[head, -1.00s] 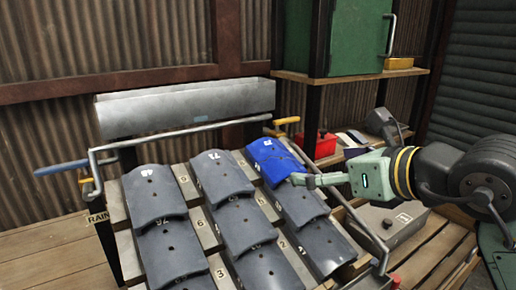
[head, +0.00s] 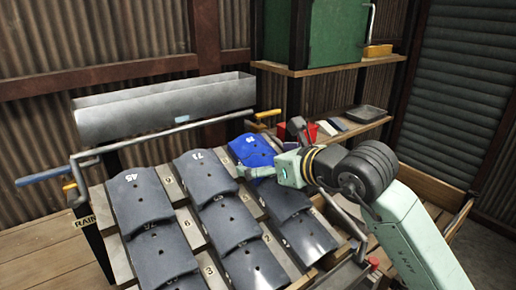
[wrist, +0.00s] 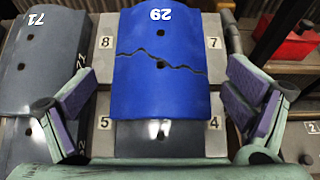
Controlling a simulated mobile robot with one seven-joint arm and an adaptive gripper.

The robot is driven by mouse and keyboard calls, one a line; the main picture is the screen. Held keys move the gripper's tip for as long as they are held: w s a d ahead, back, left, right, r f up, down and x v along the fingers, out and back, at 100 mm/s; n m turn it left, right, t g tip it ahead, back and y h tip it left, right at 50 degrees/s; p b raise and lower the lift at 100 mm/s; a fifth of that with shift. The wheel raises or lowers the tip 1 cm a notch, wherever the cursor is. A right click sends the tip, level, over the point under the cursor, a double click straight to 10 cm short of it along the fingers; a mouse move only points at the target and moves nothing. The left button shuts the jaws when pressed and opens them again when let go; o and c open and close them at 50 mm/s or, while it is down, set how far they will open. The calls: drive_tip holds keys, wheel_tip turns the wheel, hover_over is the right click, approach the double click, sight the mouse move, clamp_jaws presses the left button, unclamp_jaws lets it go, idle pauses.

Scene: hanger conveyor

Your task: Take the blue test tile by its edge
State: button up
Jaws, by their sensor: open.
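The blue test tile (head: 252,150) lies at the top of the right column of the sloped rack. In the wrist view the blue tile (wrist: 160,95) carries the number 29 and a jagged dark crack runs across it. Its lower end overlaps a grey tile (wrist: 158,140). My gripper (head: 250,172) is at the tile's lower end in the head view and hides part of it. In the wrist view my gripper (wrist: 160,102) is open, with one finger off each side edge of the tile. A gap shows between each finger and the tile.
Grey tiles (head: 207,175) fill the other columns, with pale numbered strips between them. A metal bar (head: 170,132) and a grey trough (head: 165,105) lie behind the rack. A green cabinet (head: 325,30) and a shelf with a red object (head: 310,132) stand at the back right.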

drive_tip(key=shift+w+f, duration=0.1)
drive_tip(key=c, duration=1.3)
drive_tip(key=shift+c, duration=0.5)
drive_tip(key=shift+r, duration=0.2)
